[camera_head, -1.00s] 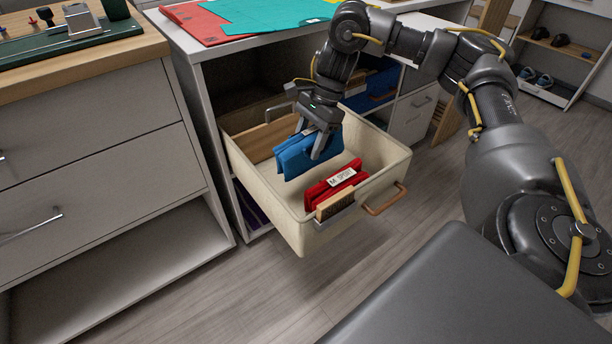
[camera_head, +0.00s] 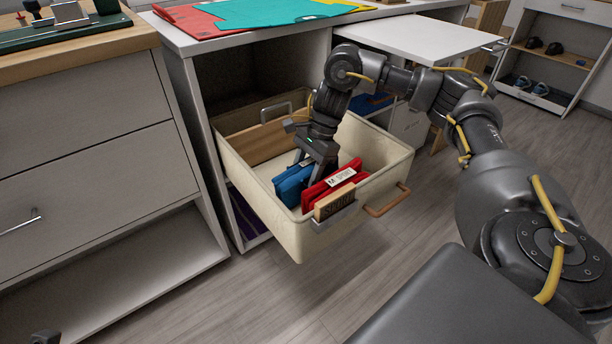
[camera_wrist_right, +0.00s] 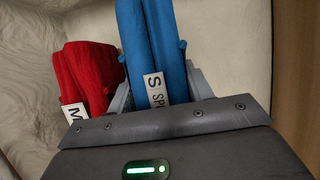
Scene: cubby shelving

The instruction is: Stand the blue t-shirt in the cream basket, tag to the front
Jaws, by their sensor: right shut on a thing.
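The blue t-shirt (camera_head: 290,186) is folded and stands in the cream basket (camera_head: 285,228), just behind the folded red t-shirt (camera_head: 330,184). My right gripper (camera_head: 316,170) reaches down into the basket and is shut on the blue t-shirt.
The basket is pulled out of a cubby and has a handle (camera_head: 388,202) at its front. A wooden label block (camera_head: 334,203) stands in front of the red t-shirt, which also shows in the right wrist view (camera_wrist_right: 88,72). A wooden panel (camera_head: 255,143) is at the back. A white surface (camera_head: 415,38) lies behind my right arm.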

